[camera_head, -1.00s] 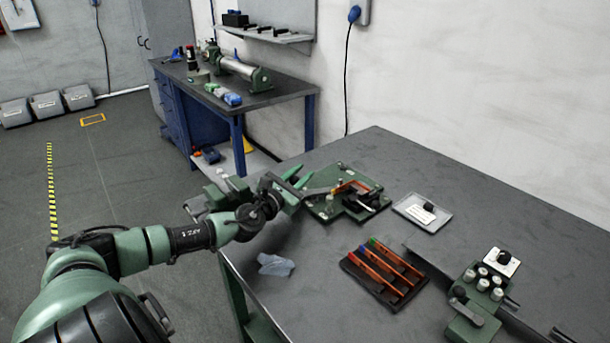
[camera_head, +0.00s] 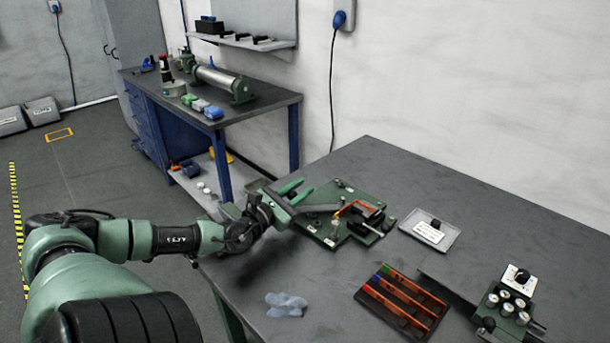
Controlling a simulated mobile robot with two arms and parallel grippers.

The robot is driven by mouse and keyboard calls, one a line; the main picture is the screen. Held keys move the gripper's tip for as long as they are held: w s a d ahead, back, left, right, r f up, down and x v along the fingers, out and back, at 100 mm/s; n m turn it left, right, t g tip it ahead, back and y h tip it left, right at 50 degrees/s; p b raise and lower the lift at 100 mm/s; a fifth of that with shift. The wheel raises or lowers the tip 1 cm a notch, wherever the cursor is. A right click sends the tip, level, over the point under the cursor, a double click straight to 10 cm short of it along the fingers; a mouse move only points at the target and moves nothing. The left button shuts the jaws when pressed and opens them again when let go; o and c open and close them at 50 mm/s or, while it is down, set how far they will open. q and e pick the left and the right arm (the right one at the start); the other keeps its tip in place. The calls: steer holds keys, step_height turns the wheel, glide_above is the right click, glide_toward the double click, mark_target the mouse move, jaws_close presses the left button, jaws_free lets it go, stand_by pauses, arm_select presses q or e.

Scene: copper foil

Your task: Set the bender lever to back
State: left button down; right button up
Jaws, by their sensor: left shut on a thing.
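The green bender (camera_head: 328,238) stands on the grey table, with an orange copper strip (camera_head: 358,206) on it. The grey bender lever (camera_head: 320,208) reaches left from the middle of the bender, beyond its left part. My left gripper (camera_head: 296,196) has its green fingers at the lever's outer left end and is shut on it; the fingers partly hide that end. My right gripper is not in view.
A grey tray (camera_head: 446,239) with a labelled card lies right of the bender. A dark rack (camera_head: 422,325) of copper strips and a blue-grey cloth (camera_head: 286,304) lie nearer. A green block with several knobs (camera_head: 505,307) stands at lower right. A blue workbench (camera_head: 265,97) stands behind.

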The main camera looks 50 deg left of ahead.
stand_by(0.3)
arm_select(q)
steer(key=c, duration=1.2)
jaws_free()
step_height(320, 180, up, 20)
steer(key=p, duration=1)
